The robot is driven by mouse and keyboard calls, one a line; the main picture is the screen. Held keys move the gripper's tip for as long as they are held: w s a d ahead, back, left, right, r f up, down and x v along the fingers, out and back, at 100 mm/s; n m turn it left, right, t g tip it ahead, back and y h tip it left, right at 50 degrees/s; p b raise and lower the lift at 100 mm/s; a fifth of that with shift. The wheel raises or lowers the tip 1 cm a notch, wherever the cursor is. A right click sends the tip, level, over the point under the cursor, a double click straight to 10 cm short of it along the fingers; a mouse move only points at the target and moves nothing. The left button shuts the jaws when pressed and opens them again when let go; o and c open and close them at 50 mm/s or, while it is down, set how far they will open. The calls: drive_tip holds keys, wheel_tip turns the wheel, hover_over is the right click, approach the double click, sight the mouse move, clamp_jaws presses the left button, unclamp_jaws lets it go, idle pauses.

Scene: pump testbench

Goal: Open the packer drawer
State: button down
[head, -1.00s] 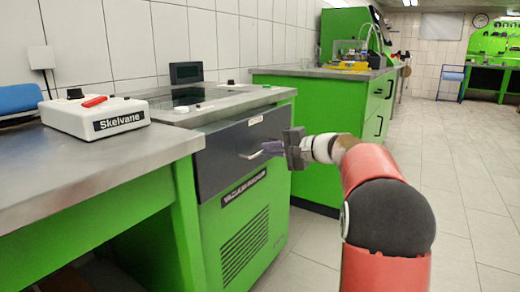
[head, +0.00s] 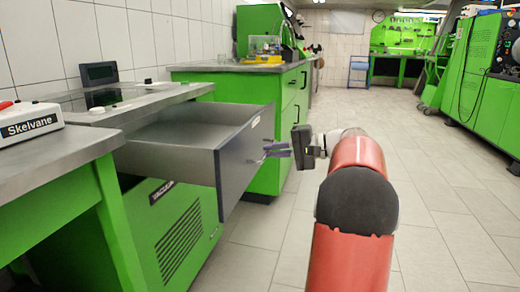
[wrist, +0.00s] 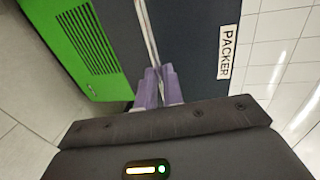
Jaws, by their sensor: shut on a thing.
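The packer drawer (head: 245,160) is a dark grey drawer in the green vacuum cabinet (head: 172,235), and it stands pulled well out, its inside looking empty. In the wrist view its front (wrist: 190,40) carries a "PACKER" label (wrist: 228,52). My gripper (head: 272,150) is at the drawer front, its purple fingers (wrist: 157,88) shut on the bar handle (wrist: 147,35). The fingers hide the part of the handle between them.
A steel bench (head: 60,140) with a white Skelvane box (head: 28,124) stands at the left. Another green cabinet (head: 262,178) is behind the drawer. The tiled floor (head: 440,230) to the right is clear. Green machines (head: 490,90) stand at the far right.

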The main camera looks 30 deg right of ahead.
drive_tip(key=shift+s+d, duration=0.15)
drive_tip(key=c, duration=1.5)
unclamp_jaws()
drive_tip(key=p+v, duration=0.1)
drive_tip(key=v, duration=0.6)
drive_tip(key=shift+s+d, duration=0.25)
